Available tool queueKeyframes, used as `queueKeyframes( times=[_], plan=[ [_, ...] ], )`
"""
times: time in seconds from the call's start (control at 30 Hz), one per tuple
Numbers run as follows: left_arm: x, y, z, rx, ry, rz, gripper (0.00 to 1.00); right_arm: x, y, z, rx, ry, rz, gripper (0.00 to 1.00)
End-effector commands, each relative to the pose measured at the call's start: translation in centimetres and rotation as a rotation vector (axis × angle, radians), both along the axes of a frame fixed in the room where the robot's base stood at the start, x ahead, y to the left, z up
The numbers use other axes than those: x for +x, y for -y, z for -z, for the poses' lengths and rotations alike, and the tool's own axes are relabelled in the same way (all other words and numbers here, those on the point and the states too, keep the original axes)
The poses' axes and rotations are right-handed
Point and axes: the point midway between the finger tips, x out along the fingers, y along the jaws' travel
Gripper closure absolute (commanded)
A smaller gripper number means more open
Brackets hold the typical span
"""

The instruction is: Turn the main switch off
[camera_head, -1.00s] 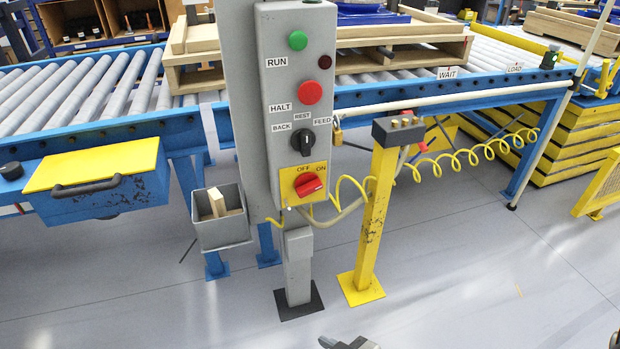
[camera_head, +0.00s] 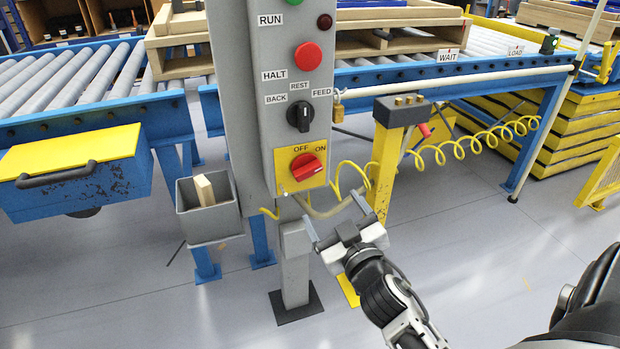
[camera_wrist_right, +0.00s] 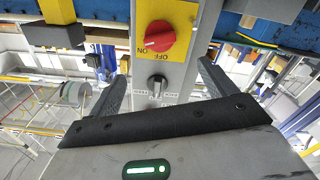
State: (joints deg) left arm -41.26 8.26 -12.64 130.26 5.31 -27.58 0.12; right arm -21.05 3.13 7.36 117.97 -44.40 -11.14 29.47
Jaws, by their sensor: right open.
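The main switch is a red rotary knob (camera_head: 306,167) on a yellow plate (camera_head: 287,181) marked OFF and ON, low on a grey control panel (camera_head: 268,130). The knob's grip is tilted, its upper right end toward ON. My right gripper (camera_head: 336,219) is open and empty, below and to the right of the knob, apart from it. In the right wrist view the red knob (camera_wrist_right: 159,36) appears upside down, beyond and between the two open fingers (camera_wrist_right: 158,85). My left gripper is not in view.
Above the switch are a black selector (camera_head: 300,116) and a red HALT button (camera_head: 308,56). A yellow post (camera_head: 385,165) with a coiled yellow hose (camera_head: 455,150) stands right of the panel. A grey bin (camera_head: 208,220) hangs at its left. Blue roller conveyors (camera_head: 100,130) run behind.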

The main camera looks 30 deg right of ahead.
Motion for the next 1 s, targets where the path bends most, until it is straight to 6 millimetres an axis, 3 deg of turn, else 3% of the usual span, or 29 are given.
queueKeyframes(
  times=[0.5,0.73,1.0],
  plan=[
    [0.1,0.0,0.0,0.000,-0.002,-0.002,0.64,10.6,2.5,-0.1,-0.002,0.000,0.000,0.16],
    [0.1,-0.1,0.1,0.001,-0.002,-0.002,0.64,12.9,3.1,0.0,0.001,-0.002,0.000,0.16],
    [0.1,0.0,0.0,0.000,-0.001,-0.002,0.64,13.2,3.1,0.0,0.001,-0.002,-0.001,0.16]
  ],
)
